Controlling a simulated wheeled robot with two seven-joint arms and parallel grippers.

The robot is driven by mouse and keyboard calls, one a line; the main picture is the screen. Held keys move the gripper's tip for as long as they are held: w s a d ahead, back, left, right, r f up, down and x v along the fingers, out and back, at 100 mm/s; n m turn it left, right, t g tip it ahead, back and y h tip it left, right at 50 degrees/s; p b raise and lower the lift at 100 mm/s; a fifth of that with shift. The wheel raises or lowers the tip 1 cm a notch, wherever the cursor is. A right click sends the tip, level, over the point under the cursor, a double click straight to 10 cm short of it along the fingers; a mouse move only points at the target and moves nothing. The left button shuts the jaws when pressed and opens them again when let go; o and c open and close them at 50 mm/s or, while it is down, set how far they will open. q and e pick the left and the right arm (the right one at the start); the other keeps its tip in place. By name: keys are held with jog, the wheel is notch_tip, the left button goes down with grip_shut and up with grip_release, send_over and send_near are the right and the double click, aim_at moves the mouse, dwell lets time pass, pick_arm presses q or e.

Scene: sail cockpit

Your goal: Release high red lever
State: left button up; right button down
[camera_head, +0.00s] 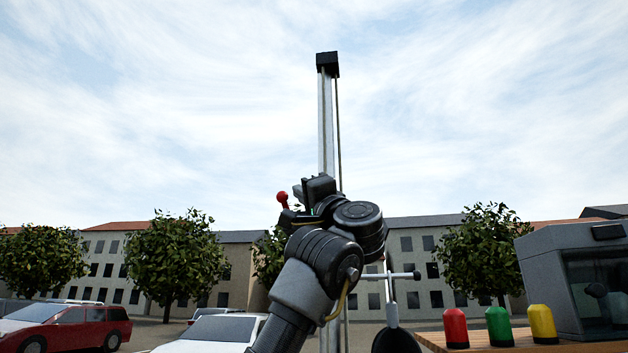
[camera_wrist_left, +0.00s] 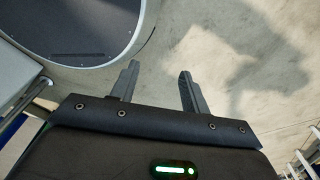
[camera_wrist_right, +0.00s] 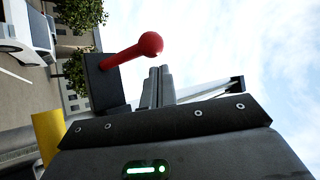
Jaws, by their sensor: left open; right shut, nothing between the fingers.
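The red lever (camera_head: 282,197) has a round knob and shows high up beside the tall mast (camera_head: 326,120) in the head view. In the right wrist view the lever's red ball and stem (camera_wrist_right: 149,45) stick out from a black block (camera_wrist_right: 103,82). My right gripper (camera_wrist_right: 159,72) is shut and empty, with its fingertips close beside the ball; I cannot tell whether they touch it. In the head view my right gripper (camera_head: 312,190) is partly hidden by its own wrist. My left gripper (camera_wrist_left: 157,70) is open and empty over a pale floor, outside the head view.
A wooden surface (camera_head: 500,338) at the right carries a red (camera_head: 455,328), a green (camera_head: 499,326) and a yellow (camera_head: 542,324) capped object and a grey box (camera_head: 575,262). Cars, trees and buildings stand behind. Open sky surrounds the upper mast.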

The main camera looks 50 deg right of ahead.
pick_arm(q)
jog(key=shift+s+r, duration=0.25)
jog(key=shift+s, duration=0.35)
pick_arm(e)
jog(key=shift+w+a+f, duration=0.15)
jog(key=shift+a+f, duration=0.25)
jog(key=shift+a, duration=0.15)
pick_arm(q)
notch_tip(320, 180, down, 13)
jog(key=b, duration=1.2)
jog(key=shift+w+r, duration=0.15)
jog(key=shift+r, duration=0.05)
pick_arm(e)
notch_tip(320, 180, down, 7)
jog(key=shift+r, duration=0.2)
pick_arm(q)
jog(key=shift+f+b, duration=0.45)
jog(key=shift+b, duration=0.2)
pick_arm(e)
jog(key=shift+w+d+f, duration=0.15)
jog(key=shift+d+f, duration=0.1)
jog(key=shift+f, duration=0.05)
